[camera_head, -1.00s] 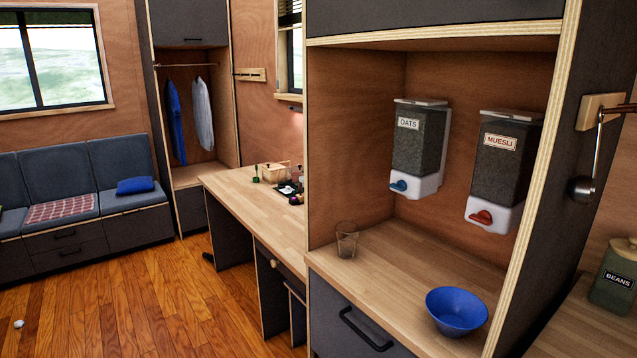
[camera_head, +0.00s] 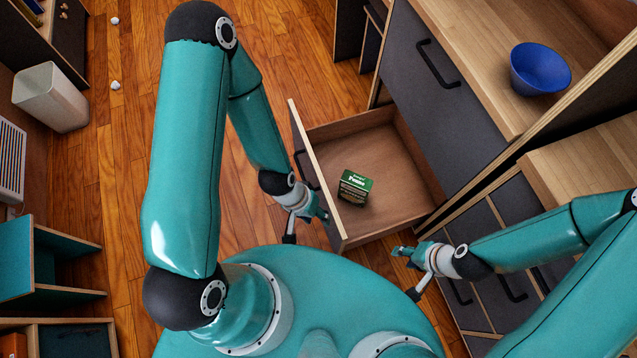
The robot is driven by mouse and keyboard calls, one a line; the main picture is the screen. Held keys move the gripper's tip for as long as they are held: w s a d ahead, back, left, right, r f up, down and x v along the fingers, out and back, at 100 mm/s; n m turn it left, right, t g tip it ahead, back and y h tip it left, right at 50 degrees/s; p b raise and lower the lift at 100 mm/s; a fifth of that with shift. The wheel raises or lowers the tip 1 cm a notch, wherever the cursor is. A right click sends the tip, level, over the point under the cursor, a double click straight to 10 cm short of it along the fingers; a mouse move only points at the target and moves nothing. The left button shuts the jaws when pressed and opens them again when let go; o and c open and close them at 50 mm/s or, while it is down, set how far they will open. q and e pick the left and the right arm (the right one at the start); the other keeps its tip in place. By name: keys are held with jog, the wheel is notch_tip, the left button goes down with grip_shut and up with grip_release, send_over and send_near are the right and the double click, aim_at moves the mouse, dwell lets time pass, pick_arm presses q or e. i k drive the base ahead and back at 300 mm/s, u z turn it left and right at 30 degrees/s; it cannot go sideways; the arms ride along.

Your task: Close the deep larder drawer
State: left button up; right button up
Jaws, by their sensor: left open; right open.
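The deep larder drawer (camera_head: 393,172) is pulled out near the floor, below the dark larder front with the black handle. Its grey front panel (camera_head: 315,180) faces left, and a small green box (camera_head: 355,187) lies inside it. My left gripper (camera_head: 318,217) is open and empty, close to the outer side of the drawer front; I cannot tell whether it touches. My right gripper (camera_head: 398,250) is open and empty, just below the drawer's near side in the picture, apart from it.
A blue bowl (camera_head: 540,68) stands on the wooden larder counter (camera_head: 475,45). Dark drawers with black handles (camera_head: 513,281) are at lower right. The wooden floor (camera_head: 110,165) is mostly clear, with a white bin (camera_head: 50,97) and small white scraps at left.

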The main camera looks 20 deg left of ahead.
aim_at(377, 145)
jog(key=u, duration=0.05)
jog(key=k, duration=1.3)
jog(key=u, duration=0.55)
jog(key=i, duration=1.15)
jog(key=z, duration=0.3)
